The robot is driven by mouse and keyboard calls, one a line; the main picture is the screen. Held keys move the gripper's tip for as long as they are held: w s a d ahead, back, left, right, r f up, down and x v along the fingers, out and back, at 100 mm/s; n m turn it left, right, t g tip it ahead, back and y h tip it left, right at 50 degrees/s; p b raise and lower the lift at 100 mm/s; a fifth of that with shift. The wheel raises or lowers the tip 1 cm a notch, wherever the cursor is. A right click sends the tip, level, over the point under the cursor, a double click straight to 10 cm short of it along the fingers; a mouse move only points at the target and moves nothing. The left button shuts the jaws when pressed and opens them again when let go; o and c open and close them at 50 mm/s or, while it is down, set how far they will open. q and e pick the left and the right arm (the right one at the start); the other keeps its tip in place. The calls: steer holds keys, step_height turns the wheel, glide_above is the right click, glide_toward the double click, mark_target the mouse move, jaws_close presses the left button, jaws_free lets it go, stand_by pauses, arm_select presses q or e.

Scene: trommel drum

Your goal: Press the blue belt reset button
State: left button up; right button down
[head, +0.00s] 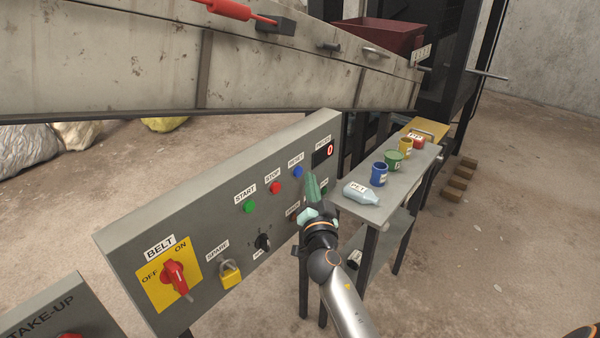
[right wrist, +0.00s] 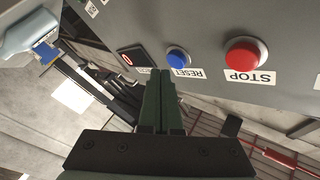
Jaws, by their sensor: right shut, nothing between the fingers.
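The blue reset button (head: 298,172) is on the grey belt control panel (head: 215,215), under a RESET label and right of the red STOP button (head: 275,188). In the right wrist view the blue button (right wrist: 178,57) shows just beyond the fingertips, with the red STOP button (right wrist: 246,60) to its right. My right gripper (head: 312,180) is shut and empty, in front of the panel just right of and below the blue button. Its fingers (right wrist: 162,85) point toward the panel; I cannot tell whether they touch it. The left gripper is not in view.
The panel also has a green START button (head: 249,207), a red BELT switch (head: 176,277) and a yellow padlock (head: 230,273). A shelf table (head: 400,190) at right holds a plastic bottle (head: 361,194) and several coloured cups. The drum's sloped housing (head: 120,60) lies behind.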

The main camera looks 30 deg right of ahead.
stand_by(0.6)
steer(key=shift+w+a+b, duration=0.2)
steer(key=shift+w+b, duration=0.2)
